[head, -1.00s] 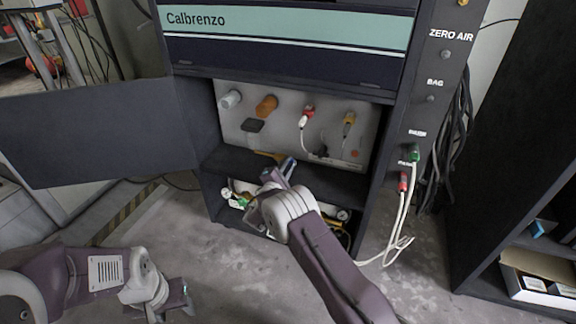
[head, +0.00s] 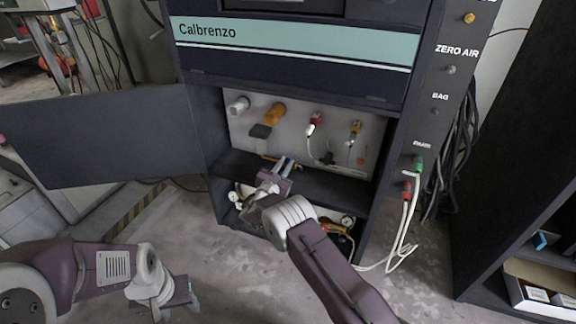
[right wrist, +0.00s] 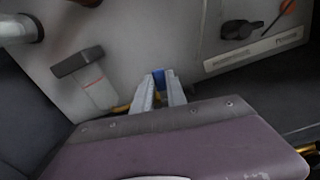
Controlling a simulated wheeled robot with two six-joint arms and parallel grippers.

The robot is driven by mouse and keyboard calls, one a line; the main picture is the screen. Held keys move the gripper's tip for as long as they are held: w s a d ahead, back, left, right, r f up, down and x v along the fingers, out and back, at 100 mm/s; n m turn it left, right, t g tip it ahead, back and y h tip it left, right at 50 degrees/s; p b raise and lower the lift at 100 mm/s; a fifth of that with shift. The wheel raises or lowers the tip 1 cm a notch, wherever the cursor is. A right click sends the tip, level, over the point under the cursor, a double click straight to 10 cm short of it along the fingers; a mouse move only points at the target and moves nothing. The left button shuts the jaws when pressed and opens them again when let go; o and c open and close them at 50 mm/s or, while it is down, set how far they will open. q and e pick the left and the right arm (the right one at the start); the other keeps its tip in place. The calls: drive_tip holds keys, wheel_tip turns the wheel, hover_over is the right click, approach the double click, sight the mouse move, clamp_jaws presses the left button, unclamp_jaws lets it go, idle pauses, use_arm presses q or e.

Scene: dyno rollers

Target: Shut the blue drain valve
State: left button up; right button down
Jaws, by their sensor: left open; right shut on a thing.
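A blue piece (right wrist: 159,79), apparently the blue drain valve's handle, sits between my right fingertips at the lower edge of the pale panel in the right wrist view. My right gripper (right wrist: 160,88) is shut on it. In the head view my right gripper (head: 284,166) reaches into the cabinet's open bay, below the pale panel (head: 290,140). A brass pipe (right wrist: 122,107) runs just left of the fingers in the right wrist view. The valve body is mostly hidden by the fingers. My left gripper (head: 185,294) is open and empty, low at the left over the floor.
The cabinet door (head: 110,135) stands open to the left. A dark grey block (right wrist: 78,62), an orange knob (head: 275,113) and red and yellow connectors are on the panel. A shelf (head: 325,183) lies below, with gauges and fittings under it. White hoses (head: 404,235) hang at right.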

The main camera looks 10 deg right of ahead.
drive_tip(key=shift+w+a+n, duration=0.2)
drive_tip(key=shift+a+n, duration=0.15)
drive_tip(key=shift+n, duration=0.55)
drive_tip(key=c, duration=1.6)
unclamp_jaws()
